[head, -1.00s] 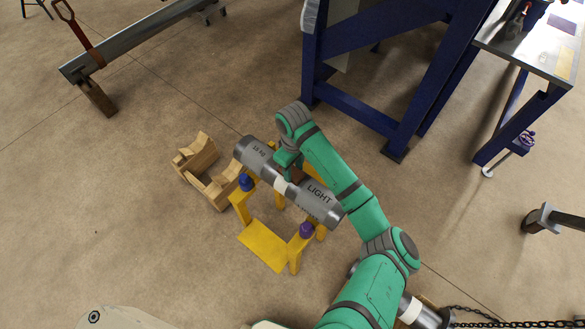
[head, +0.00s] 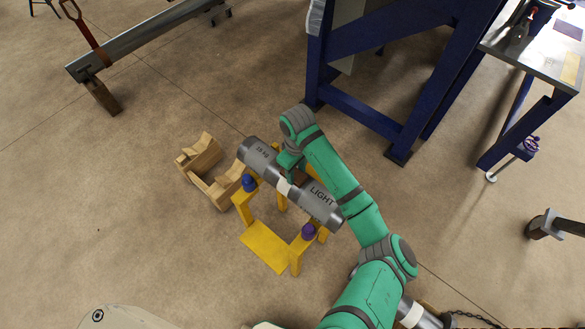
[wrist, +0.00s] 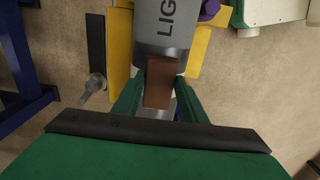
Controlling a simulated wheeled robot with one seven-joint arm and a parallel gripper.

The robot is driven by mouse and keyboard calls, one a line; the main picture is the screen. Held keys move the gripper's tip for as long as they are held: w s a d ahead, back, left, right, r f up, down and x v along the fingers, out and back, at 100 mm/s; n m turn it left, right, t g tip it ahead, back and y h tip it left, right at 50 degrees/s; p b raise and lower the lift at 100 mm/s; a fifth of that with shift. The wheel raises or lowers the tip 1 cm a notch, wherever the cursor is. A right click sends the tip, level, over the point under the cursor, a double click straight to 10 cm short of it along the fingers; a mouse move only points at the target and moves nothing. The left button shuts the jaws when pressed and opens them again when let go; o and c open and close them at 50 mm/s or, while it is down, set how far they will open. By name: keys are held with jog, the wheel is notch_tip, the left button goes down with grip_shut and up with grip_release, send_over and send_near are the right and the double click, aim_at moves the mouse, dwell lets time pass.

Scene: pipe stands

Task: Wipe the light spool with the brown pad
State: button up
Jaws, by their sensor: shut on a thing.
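The light spool (head: 322,195) is a grey cylinder marked LIGHT, with a pale band around its middle. It lies across a yellow stand (head: 265,245) in the head view, and its LIGHT end also shows in the wrist view (wrist: 165,30). My gripper (wrist: 160,92) is shut on the brown pad (wrist: 158,96), which sits between the two green fingers. The pad lies at the spool's surface by the middle; whether it touches is hard to tell. In the head view my gripper (head: 292,166) is over the spool's middle and partly hides it and the pad.
A wooden cradle (head: 208,180) stands on the floor left of the yellow stand. A blue frame (head: 360,118) rises behind, and a metal-topped table (head: 535,55) is at the right. Another grey cylinder (head: 415,314) and a chain lie at lower right.

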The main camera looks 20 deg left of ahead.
jog(key=shift+w+a+r, duration=0.1)
jog(key=shift+w+a, duration=0.25)
jog(key=shift+a, duration=0.25)
jog(key=shift+w+a, duration=0.35)
jog(key=shift+a, duration=0.2)
jog(key=shift+r, duration=0.1)
jog(key=shift+r, duration=0.95)
